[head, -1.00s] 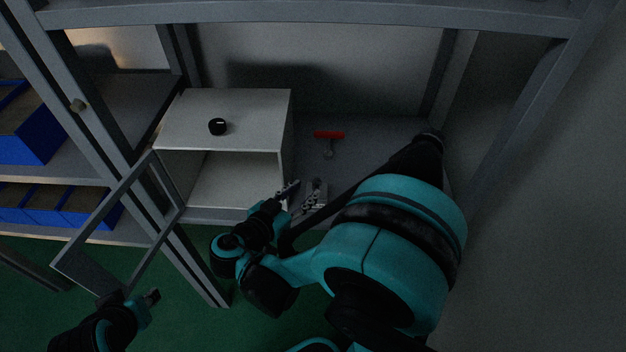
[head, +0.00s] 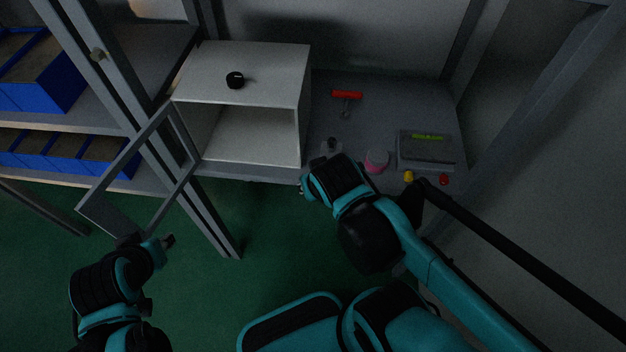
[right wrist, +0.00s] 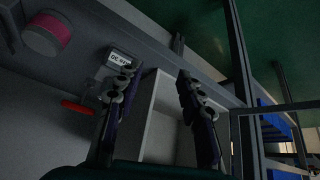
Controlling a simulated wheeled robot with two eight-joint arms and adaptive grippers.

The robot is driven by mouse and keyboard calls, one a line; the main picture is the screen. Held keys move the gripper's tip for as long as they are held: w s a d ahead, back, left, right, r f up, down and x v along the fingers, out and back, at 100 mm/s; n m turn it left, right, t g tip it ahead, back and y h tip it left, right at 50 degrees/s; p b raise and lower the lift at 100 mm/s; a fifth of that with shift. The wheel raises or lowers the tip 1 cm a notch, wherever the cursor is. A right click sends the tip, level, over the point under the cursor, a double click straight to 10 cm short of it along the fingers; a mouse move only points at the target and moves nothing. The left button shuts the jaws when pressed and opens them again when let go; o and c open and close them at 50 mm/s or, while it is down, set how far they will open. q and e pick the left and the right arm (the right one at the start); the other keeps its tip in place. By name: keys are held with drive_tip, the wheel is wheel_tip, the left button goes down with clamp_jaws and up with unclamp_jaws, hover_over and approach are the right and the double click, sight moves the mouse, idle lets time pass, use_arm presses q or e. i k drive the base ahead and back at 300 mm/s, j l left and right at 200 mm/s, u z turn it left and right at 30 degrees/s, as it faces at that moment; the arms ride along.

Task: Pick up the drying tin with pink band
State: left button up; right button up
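The drying tin with pink band (head: 376,161) stands on the grey bench shelf in the head view, just right of my right wrist. In the right wrist view the tin (right wrist: 45,34) is at the upper left, pale with a pink band, outside the fingers. My right gripper (right wrist: 157,76) is open and empty, with its fingers apart and the white box behind them. In the head view my right gripper is mostly hidden by its own wrist at the shelf's front edge. My left gripper (head: 167,241) is at the lower left, away from the shelf; its opening is unclear.
A red-handled tool (head: 347,95) lies behind the tin. A grey case (head: 428,150) with a green-yellow item stands right, with yellow (head: 408,176) and red (head: 444,179) pieces before it. Frame posts border the shelf.

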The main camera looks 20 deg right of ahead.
sight(377, 160)
drive_tip(key=z, duration=1.5)
drive_tip(key=u, duration=0.1)
